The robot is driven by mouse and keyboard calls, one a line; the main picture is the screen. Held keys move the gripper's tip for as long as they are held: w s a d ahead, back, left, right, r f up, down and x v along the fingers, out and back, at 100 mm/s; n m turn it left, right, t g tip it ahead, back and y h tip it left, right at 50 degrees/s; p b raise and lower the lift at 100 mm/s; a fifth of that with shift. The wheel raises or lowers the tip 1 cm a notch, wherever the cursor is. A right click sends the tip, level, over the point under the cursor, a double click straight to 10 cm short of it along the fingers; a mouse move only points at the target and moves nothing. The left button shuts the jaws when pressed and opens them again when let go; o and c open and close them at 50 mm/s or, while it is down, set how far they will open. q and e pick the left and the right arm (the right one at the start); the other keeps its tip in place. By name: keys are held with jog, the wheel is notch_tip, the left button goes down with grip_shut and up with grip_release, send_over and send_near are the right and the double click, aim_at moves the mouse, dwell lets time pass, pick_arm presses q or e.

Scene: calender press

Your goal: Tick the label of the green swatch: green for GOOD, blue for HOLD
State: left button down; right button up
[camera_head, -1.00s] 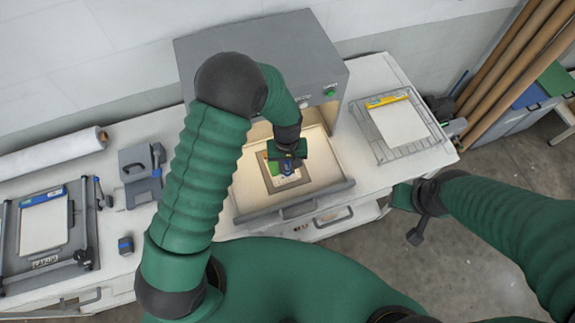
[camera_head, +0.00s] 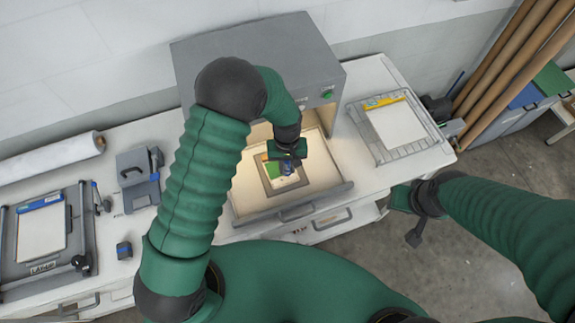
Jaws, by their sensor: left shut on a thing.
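My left gripper (camera_head: 283,160) is over the lit, pulled-out tray (camera_head: 322,178) of the grey press. It is shut on a small dark-blue thing, perhaps a stamp or marker, that is partly hidden by the gripper. Beneath it lies a grey-framed card (camera_head: 268,186) with a green swatch (camera_head: 272,167) at its upper left. The label and any mark on it are too small to read. My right gripper (camera_head: 413,236) hangs at the right, over the floor and apart from the bench; its jaws are too unclear to judge.
The grey press body (camera_head: 255,65) stands behind the tray. A small dark-blue block (camera_head: 124,250), a grey device (camera_head: 138,175) and a clamp frame (camera_head: 88,225) stand left. Brown rolls (camera_head: 515,55) lean at the far right.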

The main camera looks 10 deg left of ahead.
pick_arm(q)
notch_tip(320, 180, up, 6)
jog(key=p, duration=0.4)
jog(key=shift+p, duration=0.4)
dwell(0.6)
